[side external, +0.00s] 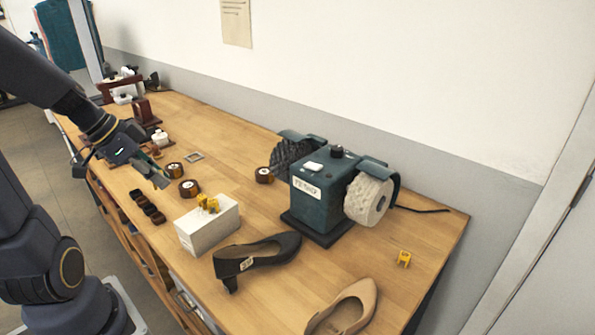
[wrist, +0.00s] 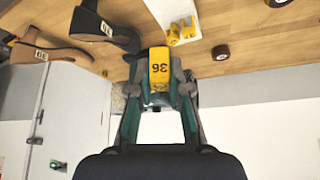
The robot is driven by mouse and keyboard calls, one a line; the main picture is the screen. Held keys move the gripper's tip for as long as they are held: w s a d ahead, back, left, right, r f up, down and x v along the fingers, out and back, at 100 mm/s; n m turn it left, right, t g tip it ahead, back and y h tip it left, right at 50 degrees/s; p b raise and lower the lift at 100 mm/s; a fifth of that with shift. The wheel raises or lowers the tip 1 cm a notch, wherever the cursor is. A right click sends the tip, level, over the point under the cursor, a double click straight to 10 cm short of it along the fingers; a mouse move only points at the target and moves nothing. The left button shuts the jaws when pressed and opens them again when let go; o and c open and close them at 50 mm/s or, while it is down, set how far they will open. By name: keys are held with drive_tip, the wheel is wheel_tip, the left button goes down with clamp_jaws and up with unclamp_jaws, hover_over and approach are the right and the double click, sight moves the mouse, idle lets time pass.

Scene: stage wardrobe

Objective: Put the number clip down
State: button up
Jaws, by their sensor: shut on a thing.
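My gripper (wrist: 160,82) is shut on a yellow number clip (wrist: 159,68), whose black digits seem to read 36. In the side view my gripper (side external: 160,181) is over the left part of the bench, left of the white box (side external: 205,231); the held clip is not clear there. Several yellow clips (side external: 208,203) sit on top of the white box. Another yellow clip (side external: 403,259) lies on the wood at the right. A black shoe (side external: 258,257) and a tan shoe (side external: 345,308) stand at the front, with tags on both in the wrist view.
A green machine (side external: 318,200) with two round brushes stands at the back right. Dark round tins (side external: 189,188) and a dark tray with round hollows (side external: 147,207) lie near my gripper. Bare wood (side external: 240,185) lies between the white box and the machine.

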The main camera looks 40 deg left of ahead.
drive_tip(key=s+d+r, duration=0.3)
drive_tip(key=d+r, duration=0.1)
drive_tip(key=r, duration=0.1)
drive_tip(key=shift+m, duration=0.3)
drive_tip(key=w+a+f, duration=0.1)
drive_tip(key=w+f, duration=0.2)
drive_tip(key=w, duration=0.1)
drive_tip(key=w+a+f, duration=0.1)
drive_tip(key=w+f, duration=0.2)
drive_tip(key=w, duration=0.1)
drive_tip(key=w+a+f, duration=0.1)
drive_tip(key=w+f, duration=0.2)
drive_tip(key=w, duration=0.2)
drive_tip(key=shift+a+f, duration=0.3)
drive_tip(key=shift+a, duration=0.05)
drive_tip(key=shift+w+f, duration=0.1)
drive_tip(key=shift+f, duration=1.55)
drive_tip(key=shift+f, duration=0.1)
drive_tip(key=shift+f, duration=0.5)
drive_tip(key=o, duration=0.7)
drive_tip(key=shift+o, duration=0.2)
